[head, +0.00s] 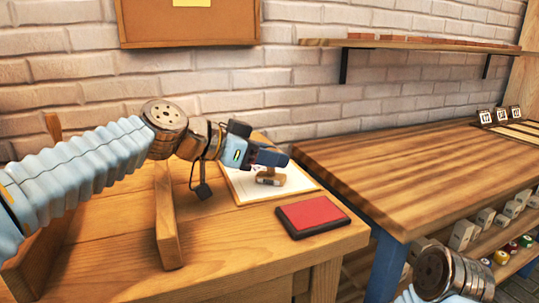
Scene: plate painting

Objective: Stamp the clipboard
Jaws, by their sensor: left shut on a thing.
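My left gripper (277,159) reaches in from the left over the clipboard (242,187), a wooden board with white paper on it. It is shut on a small brown stamp (268,178), which shows just below the fingers, over the paper. I cannot tell whether the stamp touches the paper. A red ink pad (313,213) in a dark case lies on the table in front of the clipboard, apart from it. The gripper and stamp hide part of the paper. My right arm shows at the bottom right, but its gripper is out of view.
The wooden table (235,245) has bare room at its front. An upright wooden piece (166,215) stands under my left arm. A shelf (400,44) hangs on the brick wall.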

